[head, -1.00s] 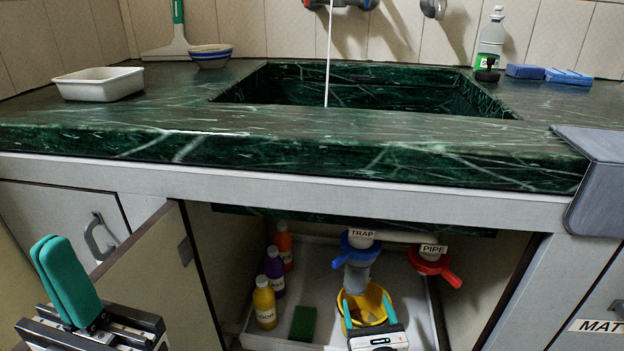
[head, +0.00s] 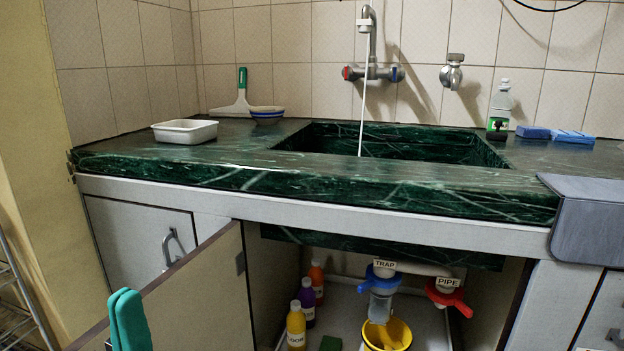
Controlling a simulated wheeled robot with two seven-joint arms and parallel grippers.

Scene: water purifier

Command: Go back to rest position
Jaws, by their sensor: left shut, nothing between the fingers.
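My left gripper (head: 128,318) shows its two teal fingers at the bottom left of the head view. The fingers are shut together with nothing between them. They stand upright in front of the open cabinet door (head: 190,290). The rest of that gripper is cut off by the lower edge. My right gripper is not in view.
Under the sink, the open cabinet holds a yellow bucket (head: 398,332), several bottles, a blue TRAP valve (head: 380,283) and a red PIPE valve (head: 447,296). Water runs from the tap (head: 367,50) into the green marble sink (head: 400,143). A grey mat (head: 598,225) hangs over the counter's right edge.

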